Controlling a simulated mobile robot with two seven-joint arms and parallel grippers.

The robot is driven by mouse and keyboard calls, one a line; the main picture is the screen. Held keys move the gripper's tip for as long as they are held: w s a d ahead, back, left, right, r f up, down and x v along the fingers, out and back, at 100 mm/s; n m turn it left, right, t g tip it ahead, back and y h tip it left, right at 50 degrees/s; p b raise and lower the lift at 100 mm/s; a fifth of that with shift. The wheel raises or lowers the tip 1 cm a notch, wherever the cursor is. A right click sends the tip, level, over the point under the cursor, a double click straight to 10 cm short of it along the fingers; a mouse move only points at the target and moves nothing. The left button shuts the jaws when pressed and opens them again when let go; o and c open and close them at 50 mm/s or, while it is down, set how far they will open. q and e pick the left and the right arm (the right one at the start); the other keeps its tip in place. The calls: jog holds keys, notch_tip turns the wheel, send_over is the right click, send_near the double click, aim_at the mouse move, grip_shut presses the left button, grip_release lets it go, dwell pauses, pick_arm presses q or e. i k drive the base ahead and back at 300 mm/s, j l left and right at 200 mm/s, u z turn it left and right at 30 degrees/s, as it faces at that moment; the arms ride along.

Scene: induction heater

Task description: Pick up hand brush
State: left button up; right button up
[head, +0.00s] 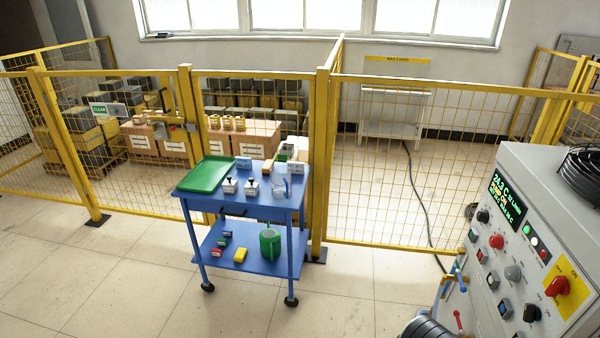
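I cannot make out a hand brush for certain in the head view. A small dark object (158,36) lies on the windowsill at the upper left, too small to identify. A blue two-shelf cart (262,208) stands in front of the yellow fence. Its top holds a green tray (206,174), two small white-and-dark items (240,186) and a clear or pale item (280,186). Neither of my grippers is in view.
A yellow mesh fence (420,165) runs behind the cart, with boxes (245,140) and a white stand (393,115) beyond it. A grey control panel (530,250) with knobs fills the lower right. The tiled floor (110,285) left of the cart is clear.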

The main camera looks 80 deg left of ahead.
aim_at(265, 170)
jog(key=u, duration=3.05)
